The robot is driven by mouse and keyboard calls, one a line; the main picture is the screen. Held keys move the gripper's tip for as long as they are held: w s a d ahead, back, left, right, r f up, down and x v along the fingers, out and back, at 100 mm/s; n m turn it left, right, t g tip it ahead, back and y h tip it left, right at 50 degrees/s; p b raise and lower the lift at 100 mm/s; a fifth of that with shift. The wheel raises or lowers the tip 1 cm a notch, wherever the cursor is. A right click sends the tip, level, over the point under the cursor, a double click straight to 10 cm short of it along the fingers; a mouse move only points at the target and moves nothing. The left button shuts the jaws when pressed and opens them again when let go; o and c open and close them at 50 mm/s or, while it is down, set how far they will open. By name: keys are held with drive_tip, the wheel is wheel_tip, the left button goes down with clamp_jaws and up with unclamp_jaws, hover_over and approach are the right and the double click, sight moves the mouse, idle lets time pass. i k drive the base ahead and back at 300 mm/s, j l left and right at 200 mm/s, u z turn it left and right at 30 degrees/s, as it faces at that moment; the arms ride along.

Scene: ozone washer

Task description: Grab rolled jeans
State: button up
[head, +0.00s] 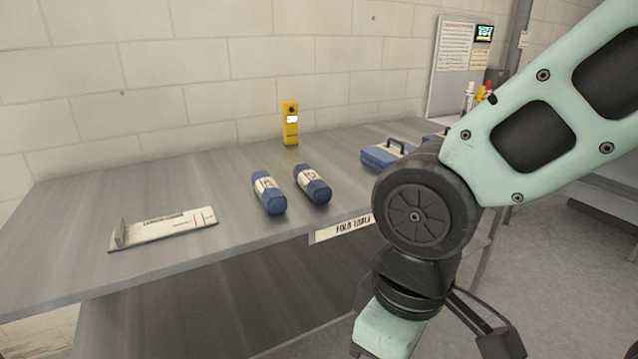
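Two rolled jeans lie side by side on the grey metal table, each a dark blue roll with a pale printed band around it. The left roll (273,205) is slightly nearer the front edge than the right roll (318,192), and a narrow gap separates them. My arm comes in from the upper right and bends down in front of the table's right part. A dark, finger-like part, seemingly of my gripper (490,332), shows at the bottom right, low and well away from the rolls. Its opening is hidden, and nothing held shows.
The table (75,215) carries a pale sign plate (165,230) at left, a yellow device (291,124) at the back and a blue case (383,156) at right, partly behind my arm. A label (345,228) is on the front edge. Space around the rolls is clear.

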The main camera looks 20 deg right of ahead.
sight(315, 187)
drive_tip(key=i+j, duration=0.25)
drive_tip(key=i+j+z, duration=0.1)
drive_tip(key=i+j, duration=0.15)
drive_tip(key=j, duration=0.2)
drive_tip(key=i+j, duration=0.25)
drive_tip(key=j, duration=0.15)
drive_tip(key=i+j+z, duration=0.1)
drive_tip(key=i+j, duration=0.4)
drive_tip(key=j, duration=0.25)
drive_tip(key=i+j+z, duration=0.1)
drive_tip(key=j, duration=0.3)
drive_tip(key=i, duration=0.1)
